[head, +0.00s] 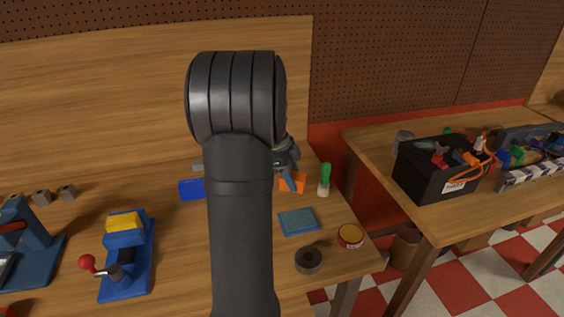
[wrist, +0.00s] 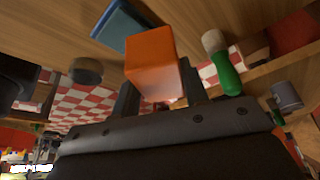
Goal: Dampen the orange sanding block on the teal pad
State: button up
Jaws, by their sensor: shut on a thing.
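The orange sanding block (wrist: 152,62) is between the two fingers of my gripper (wrist: 160,95) in the wrist view, and the gripper is shut on it. In the head view a part of the orange block (head: 292,182) shows to the right of my arm, which hides most of the gripper. The teal pad (head: 299,221) lies flat on the bench, nearer the front than the block. In the wrist view the pad (wrist: 122,25) shows beyond the block at the upper left, apart from it.
A green-handled brush (head: 325,178) stands right of the block. A dark ring (head: 308,259) and a round red-and-yellow tin (head: 350,236) lie near the bench's front right. A blue box (head: 191,190) and a blue vise-like fixture (head: 127,255) are to the left. A black crate (head: 440,168) stands on another table.

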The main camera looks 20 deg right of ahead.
jog(key=shift+s+d+f+m+g, duration=0.1)
jog(key=shift+s+f+m+g, duration=0.1)
jog(key=shift+s+f+m, duration=0.6)
jog(key=shift+s+f+m+g, duration=0.2)
jog(key=shift+s+f+m, duration=0.05)
jog(key=shift+s+f, duration=1)
jog(key=shift+s+d+f+m+g, duration=0.1)
jog(key=shift+s+f+m+g, duration=0.1)
jog(key=shift+s+f+m, duration=0.6)
jog(key=shift+a+f+n, duration=0.1)
jog(key=shift+f+n, duration=0.15)
jog(key=shift+f, duration=0.7)
notch_tip(320, 180, up, 7)
dwell(0.6)
dwell(0.6)
